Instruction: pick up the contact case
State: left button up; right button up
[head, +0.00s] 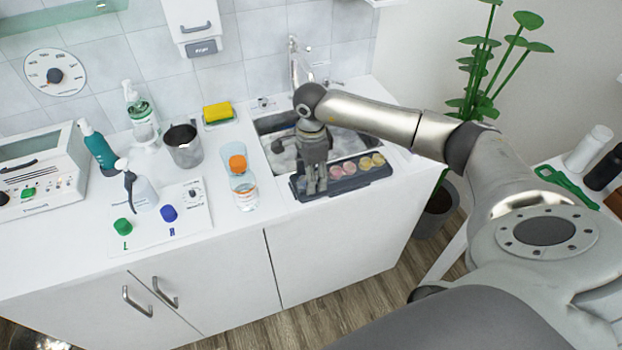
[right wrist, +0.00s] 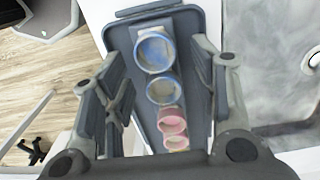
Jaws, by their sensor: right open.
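No item is plainly labelled as a contact case. A green cap (head: 122,226) marked L and a blue cap (head: 168,212) marked R sit on a white panel on the counter, in the head view. A dark tray (head: 299,188) with pink and yellow discs lies at the sink's front edge. The right wrist view shows this tray (right wrist: 122,40) with blue and pink discs. My right gripper (head: 315,188) points down at the tray's left end, hiding part of it. In the right wrist view its open fingers (right wrist: 163,85) are either side of the discs, holding nothing. My left gripper is out of view.
The sink (head: 263,125) and faucet (head: 296,62) are behind my right gripper. A metal cup (head: 184,147), a yellow sponge (head: 217,112) and several bottles stand farther left. A potted plant (head: 441,195) is right of the cabinet.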

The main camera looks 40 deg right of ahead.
jog(key=c, duration=0.8)
jog(key=shift+r, duration=0.1)
